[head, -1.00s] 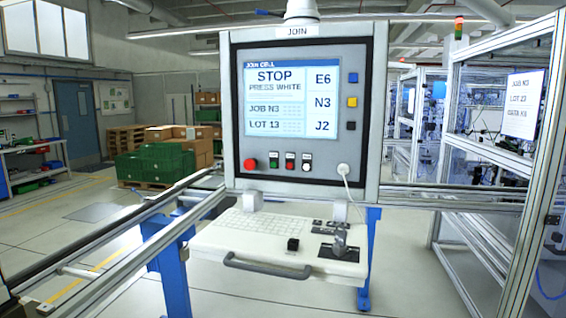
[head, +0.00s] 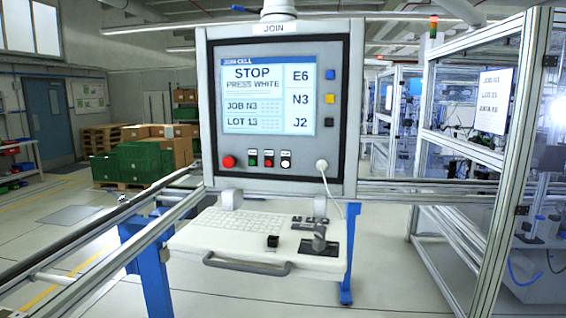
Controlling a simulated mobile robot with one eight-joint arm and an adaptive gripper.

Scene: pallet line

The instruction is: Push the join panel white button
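The JOIN panel (head: 214,100) stands upright in the middle of the head view. Its screen (head: 268,95) reads STOP, PRESS WHITE, JOB N3, LOT 13, with E6, N3 and J2 at the right. The small round white button (head: 285,164) is at the right end of the row under the screen. Left of it are a red button (head: 269,162), a green button (head: 253,161) and a larger red button (head: 228,162). My gripper is not in the view.
A keyboard shelf (head: 190,238) with a dark handle juts out below the panel. A white cable (head: 340,200) hangs from the panel's lower right. Metal rails (head: 420,190) run to both sides. A framed cage (head: 490,130) stands at right; green crates (head: 140,162) lie behind at left.

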